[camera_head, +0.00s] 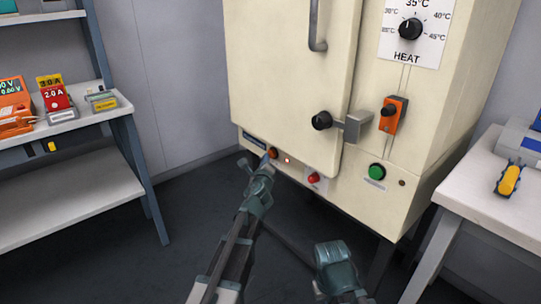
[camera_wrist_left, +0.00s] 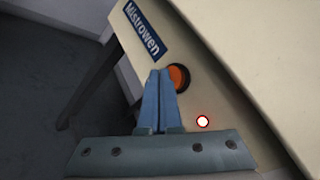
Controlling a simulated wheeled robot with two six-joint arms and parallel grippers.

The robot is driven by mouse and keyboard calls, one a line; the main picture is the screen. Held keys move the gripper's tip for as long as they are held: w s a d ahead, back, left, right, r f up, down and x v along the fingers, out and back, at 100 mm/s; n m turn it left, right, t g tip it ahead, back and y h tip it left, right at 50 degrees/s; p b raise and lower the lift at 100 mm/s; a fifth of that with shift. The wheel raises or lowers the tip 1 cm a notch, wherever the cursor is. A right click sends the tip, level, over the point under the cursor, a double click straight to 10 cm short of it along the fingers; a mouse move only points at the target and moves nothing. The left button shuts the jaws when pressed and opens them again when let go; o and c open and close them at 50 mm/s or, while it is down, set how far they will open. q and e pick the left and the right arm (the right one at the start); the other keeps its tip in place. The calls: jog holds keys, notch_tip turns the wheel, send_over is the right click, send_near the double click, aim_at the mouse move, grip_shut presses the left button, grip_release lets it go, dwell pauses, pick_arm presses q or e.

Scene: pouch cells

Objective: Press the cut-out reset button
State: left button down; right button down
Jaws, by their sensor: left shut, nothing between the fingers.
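An orange round button (camera_head: 272,152) sits low on the front of the cream oven (camera_head: 290,90), beside a lit red lamp (camera_head: 287,160). In the left wrist view the orange button (camera_wrist_left: 180,77) has a dark ring, and the lamp (camera_wrist_left: 203,121) glows white in a red rim. My left gripper (camera_head: 266,157) is shut and empty, its tips at the orange button. In the wrist view the fingertips (camera_wrist_left: 160,72) overlap the button's left edge; I cannot tell whether they touch it. My right arm's end (camera_head: 335,265) shows low in the head view, its fingers not clear.
A red button (camera_head: 313,178) and a green button (camera_head: 376,171) are further right on the oven's lower front. A black door knob (camera_head: 321,120) and latch stick out above. A shelf (camera_head: 70,190) stands left, a white table (camera_head: 480,190) right.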

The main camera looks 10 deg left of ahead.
pick_arm(q)
jog(key=shift+w+d, duration=0.3)
jog(key=shift+w, duration=0.15)
dwell(0.7)
jog(key=shift+s+a, duration=0.1)
jog(key=shift+s, duration=0.1)
jog(key=shift+s+a, duration=0.45)
jog(key=shift+s, duration=0.15)
dwell(0.3)
jog(key=s+a, duration=0.1)
jog(key=s, duration=0.1)
jog(key=s+a, duration=0.2)
dwell(0.3)
dwell(0.5)
